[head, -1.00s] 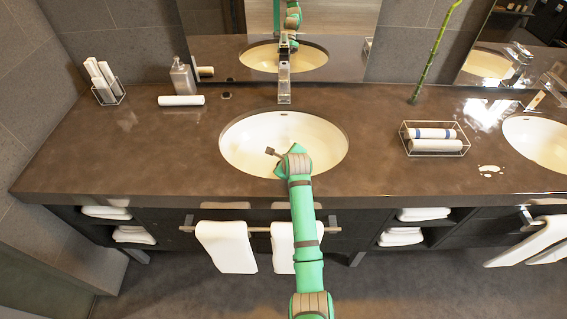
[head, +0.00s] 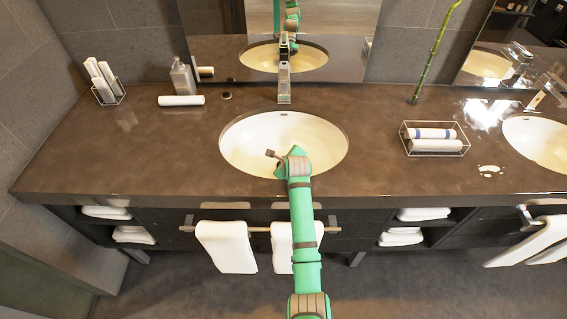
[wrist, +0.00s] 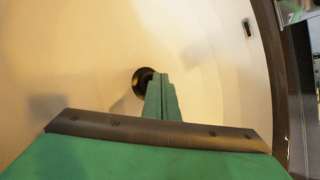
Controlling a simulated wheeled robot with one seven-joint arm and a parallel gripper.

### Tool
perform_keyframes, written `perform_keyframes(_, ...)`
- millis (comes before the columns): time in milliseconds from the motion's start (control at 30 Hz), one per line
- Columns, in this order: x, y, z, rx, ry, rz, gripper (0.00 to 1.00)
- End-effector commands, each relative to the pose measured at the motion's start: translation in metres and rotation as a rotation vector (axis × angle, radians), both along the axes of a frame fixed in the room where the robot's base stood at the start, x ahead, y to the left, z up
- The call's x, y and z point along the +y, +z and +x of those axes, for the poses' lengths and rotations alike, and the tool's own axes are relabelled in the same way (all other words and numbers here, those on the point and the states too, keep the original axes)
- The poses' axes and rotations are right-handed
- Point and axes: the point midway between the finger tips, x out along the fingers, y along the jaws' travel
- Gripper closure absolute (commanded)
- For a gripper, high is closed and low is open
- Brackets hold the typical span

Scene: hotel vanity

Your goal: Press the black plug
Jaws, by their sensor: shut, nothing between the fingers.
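The round black plug (wrist: 142,81) shows in the wrist view, at the bottom of the cream sink basin (wrist: 75,60). My gripper (wrist: 158,77) is shut and empty. Its green fingers reach down into the basin, and their tips overlap the right side of the plug in this view. I cannot tell whether they touch it. In the head view my arm enters the left basin (head: 240,140) over its front rim, and my wrist hides the plug and the fingertips.
A faucet (head: 284,85) stands behind the basin. A small dark round object (head: 227,96), a rolled white towel (head: 181,100) and a soap dispenser (head: 182,76) are on the counter to the left. A wire basket (head: 437,149) with rolled towels is on the right.

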Motion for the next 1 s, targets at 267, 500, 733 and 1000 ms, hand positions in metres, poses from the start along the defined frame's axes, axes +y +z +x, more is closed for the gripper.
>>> perform_keyframes(267,0.000,-0.007,-0.001,0.007,-0.001,0.001,1.00)
perform_keyframes(500,0.000,-0.013,-0.003,0.012,-0.001,0.001,1.00)
perform_keyframes(733,0.001,-0.017,-0.004,0.014,-0.001,0.001,1.00)
perform_keyframes(1000,0.001,-0.019,-0.004,0.015,0.001,0.000,1.00)
